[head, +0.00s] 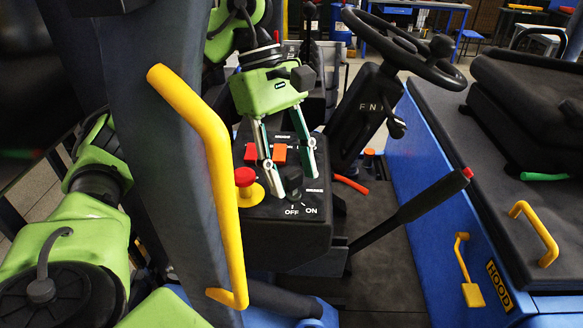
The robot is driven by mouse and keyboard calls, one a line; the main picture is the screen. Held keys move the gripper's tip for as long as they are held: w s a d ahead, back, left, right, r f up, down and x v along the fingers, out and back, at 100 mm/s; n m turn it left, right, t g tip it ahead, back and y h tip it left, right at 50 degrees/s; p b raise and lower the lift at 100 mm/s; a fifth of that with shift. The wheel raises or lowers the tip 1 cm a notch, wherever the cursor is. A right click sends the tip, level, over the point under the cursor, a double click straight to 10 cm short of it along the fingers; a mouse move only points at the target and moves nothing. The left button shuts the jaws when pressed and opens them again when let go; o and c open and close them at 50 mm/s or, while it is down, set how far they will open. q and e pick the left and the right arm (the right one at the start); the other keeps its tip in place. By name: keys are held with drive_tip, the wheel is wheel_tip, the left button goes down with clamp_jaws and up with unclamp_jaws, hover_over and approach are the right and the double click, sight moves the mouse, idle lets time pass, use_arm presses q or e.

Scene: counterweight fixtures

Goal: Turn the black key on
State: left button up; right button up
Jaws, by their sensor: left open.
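The black key (292,184) is a dark knob on the black control panel (262,211), just above the white OFF and ON labels. My left gripper (290,167) points down over the panel with its two fingers apart, open. One fingertip is to the left of the key and the other is above and to its right. I cannot tell whether either finger touches the key. My right gripper is not in view.
A red mushroom button (244,177) on a yellow base sits left of the key. A yellow handrail (217,170) stands close in front. A steering wheel (402,48) and a black lever (412,208) are to the right.

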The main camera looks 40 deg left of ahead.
use_arm(q)
drive_tip(key=v, duration=1.2)
idle(0.3)
idle(0.6)
